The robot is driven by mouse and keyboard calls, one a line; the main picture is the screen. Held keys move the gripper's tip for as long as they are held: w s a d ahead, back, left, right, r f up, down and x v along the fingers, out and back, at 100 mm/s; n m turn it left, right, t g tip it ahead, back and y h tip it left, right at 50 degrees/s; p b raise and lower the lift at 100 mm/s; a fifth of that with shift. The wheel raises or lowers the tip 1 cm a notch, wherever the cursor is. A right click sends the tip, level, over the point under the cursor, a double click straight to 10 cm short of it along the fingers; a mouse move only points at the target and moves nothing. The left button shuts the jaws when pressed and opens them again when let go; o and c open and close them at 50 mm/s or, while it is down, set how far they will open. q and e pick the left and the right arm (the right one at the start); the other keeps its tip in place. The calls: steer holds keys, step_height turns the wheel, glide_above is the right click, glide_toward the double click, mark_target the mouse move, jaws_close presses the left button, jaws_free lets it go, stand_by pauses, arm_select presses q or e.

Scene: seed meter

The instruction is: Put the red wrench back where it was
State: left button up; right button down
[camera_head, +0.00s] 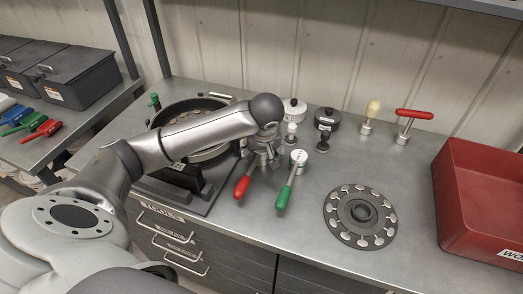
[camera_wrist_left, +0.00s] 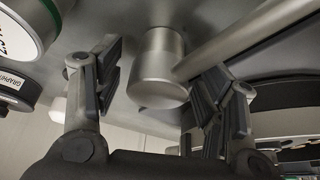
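A wrench with a red handle (camera_head: 241,187) lies by the front of the bench, its metal end hidden under my left gripper (camera_head: 263,155) in the head view. In the left wrist view, a metal cylinder (camera_wrist_left: 160,70) with a rod running to the upper right stands between the fingers of my left gripper (camera_wrist_left: 155,95). The fingers are spread around it, with a gap visible on the left side; contact on the right is unclear. A green-handled wrench (camera_head: 283,197) lies just right of it. My right gripper is not in view.
The round seed meter housing (camera_head: 158,122) is behind my left arm. Lidded pots (camera_head: 327,118) and knobbed tools stand at the back. A red T-handled tool (camera_head: 414,114) stands further right.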

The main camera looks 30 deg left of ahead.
arm_select(q)
steer(key=shift+r, duration=0.1)
steer(key=shift+r, duration=0.2)
steer(key=v, duration=1.1)
steer(key=shift+r, duration=0.3)
steer(key=shift+d, duration=0.1)
